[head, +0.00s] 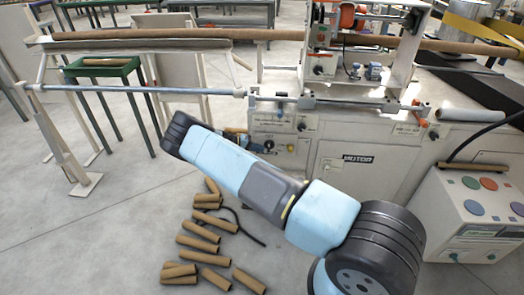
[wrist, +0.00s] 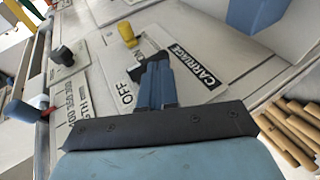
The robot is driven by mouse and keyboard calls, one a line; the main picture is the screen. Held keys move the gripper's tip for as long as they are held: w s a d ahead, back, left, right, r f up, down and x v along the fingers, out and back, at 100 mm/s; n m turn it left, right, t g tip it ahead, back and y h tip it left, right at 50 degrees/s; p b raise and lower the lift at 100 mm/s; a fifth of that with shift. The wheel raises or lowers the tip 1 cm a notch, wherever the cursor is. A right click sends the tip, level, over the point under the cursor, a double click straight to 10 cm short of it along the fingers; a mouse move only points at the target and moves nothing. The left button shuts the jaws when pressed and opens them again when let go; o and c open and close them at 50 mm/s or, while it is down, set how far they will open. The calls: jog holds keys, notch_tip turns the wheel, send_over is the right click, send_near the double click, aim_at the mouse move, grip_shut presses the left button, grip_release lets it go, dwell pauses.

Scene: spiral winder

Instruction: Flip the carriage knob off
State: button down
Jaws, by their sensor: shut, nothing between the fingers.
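The carriage knob (wrist: 136,74) is a small dark shape on a white plate in the wrist view. The plate reads OFF and has a black CARRIAGE label (wrist: 208,66). My gripper (wrist: 158,62) is shut and empty, with its blue-grey fingers right beside the knob. The fingers hide part of the knob, so its setting and any contact are unclear. In the head view, the carriage knob (head: 268,144) sits on the machine's lower front panel, just right of my arm. My gripper is mostly hidden behind the arm there.
A yellow knob (wrist: 127,35) stands close above the fingers in the wrist view. A black knob (wrist: 64,56) by a length scale is at left. Cardboard tubes (head: 205,240) lie on the floor. A steel rod (head: 150,90) runs along the machine's front.

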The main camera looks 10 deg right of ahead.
jog(key=w+a, duration=0.1)
jog(key=a, duration=1.2)
jog(key=shift+a, duration=0.35)
jog(key=shift+w, duration=0.1)
